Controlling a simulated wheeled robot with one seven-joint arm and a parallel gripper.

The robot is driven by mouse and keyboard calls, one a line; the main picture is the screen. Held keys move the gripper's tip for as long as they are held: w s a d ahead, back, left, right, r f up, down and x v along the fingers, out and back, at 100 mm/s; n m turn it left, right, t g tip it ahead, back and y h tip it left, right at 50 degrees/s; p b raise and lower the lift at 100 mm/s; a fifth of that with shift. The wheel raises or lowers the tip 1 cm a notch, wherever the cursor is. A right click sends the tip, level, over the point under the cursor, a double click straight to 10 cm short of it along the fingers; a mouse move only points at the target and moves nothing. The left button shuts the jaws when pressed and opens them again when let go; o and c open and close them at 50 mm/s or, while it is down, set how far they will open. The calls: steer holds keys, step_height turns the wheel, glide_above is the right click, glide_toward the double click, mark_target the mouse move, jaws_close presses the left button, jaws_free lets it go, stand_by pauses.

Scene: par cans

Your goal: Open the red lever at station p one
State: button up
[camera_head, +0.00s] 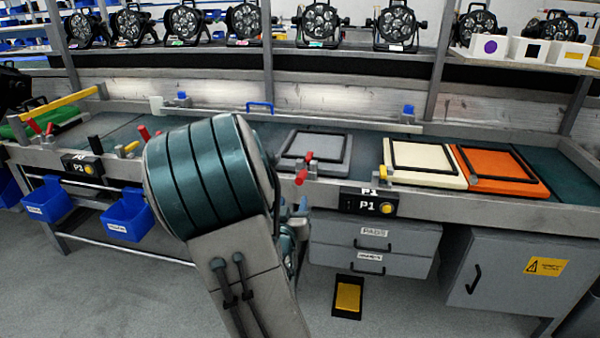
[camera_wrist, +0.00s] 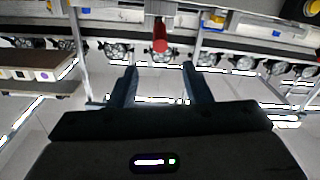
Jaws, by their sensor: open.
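The P1 station plate (camera_head: 367,205), with a yellow button, is on the bench front right of centre. A small red lever (camera_head: 300,177) sits on the bench edge just left of it; a second red piece shows right above. In the wrist view, which looks upside down, a red lever (camera_wrist: 160,36) points toward me, beyond the gap between my fingers. I cannot tell for sure that it is the same lever. My gripper (camera_wrist: 160,67) is open and empty, its two dark fingers apart and not touching the lever. In the head view my arm mostly hides the gripper.
A grey pad (camera_head: 315,150), a cream pad (camera_head: 425,162) and an orange pad (camera_head: 500,171) lie on the bench. Station P3 (camera_head: 85,166) is at the left, with blue bins (camera_head: 128,215) below. Drawers (camera_head: 375,240) are under P1. Par cans line the shelf above.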

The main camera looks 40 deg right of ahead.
mark_target(301, 174)
steer(key=b+x, duration=0.1)
steer(key=x, duration=1.2)
steer(key=shift+w+d, duration=0.15)
